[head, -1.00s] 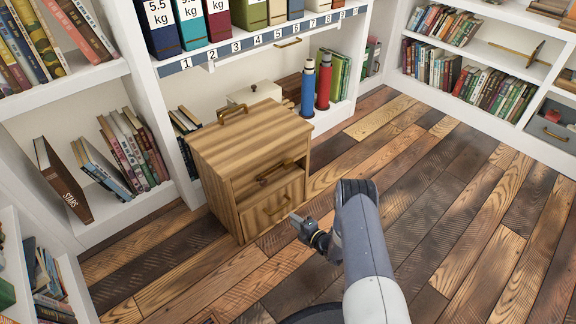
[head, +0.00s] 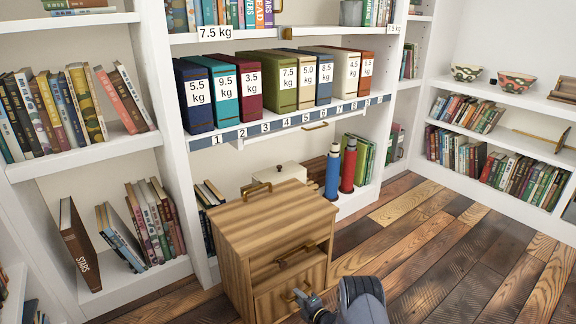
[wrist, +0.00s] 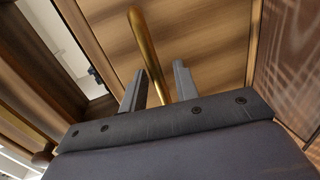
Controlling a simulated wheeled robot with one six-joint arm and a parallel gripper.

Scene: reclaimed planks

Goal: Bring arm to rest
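My gripper (head: 300,294) is low at the front of a striped wooden cabinet (head: 236,262), by its lower drawer front (head: 272,303). In the wrist view my gripper (wrist: 158,80) has its two dark fingers apart. A brass handle (wrist: 143,42) runs down between or just behind them, with wood beyond. I cannot tell whether the fingers touch the handle. No other object shows in the grip. My arm (head: 360,300) comes in from the bottom edge, and the frame cuts off most of it.
Labelled binders (head: 241,90) fill a numbered shelf. Plank floor (head: 440,235) is clear at the right.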

